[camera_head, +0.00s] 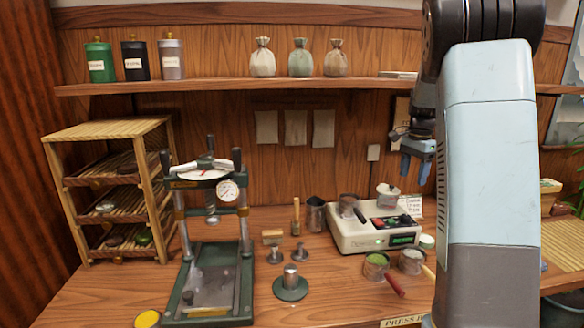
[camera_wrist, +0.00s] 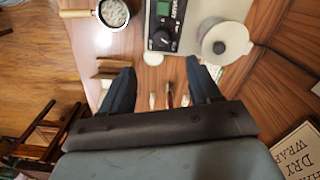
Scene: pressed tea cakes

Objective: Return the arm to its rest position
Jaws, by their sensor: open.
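My gripper (camera_head: 416,165) hangs in the air at the right of the head view, in front of the wooden back wall and above the right end of the white machine (camera_head: 355,238). Its two blue fingers point down. My pale blue arm covers much of the right side of the head view and hides part of the bench there.
A green press (camera_head: 210,290) stands left of centre, beside a wooden rack (camera_head: 110,130) holding tea cakes. A shelf (camera_head: 250,86) with canisters and cloth bags runs above. A pot (camera_head: 387,195) sits on the white machine. Scoops with green (camera_head: 376,262) and pale contents lie in front.

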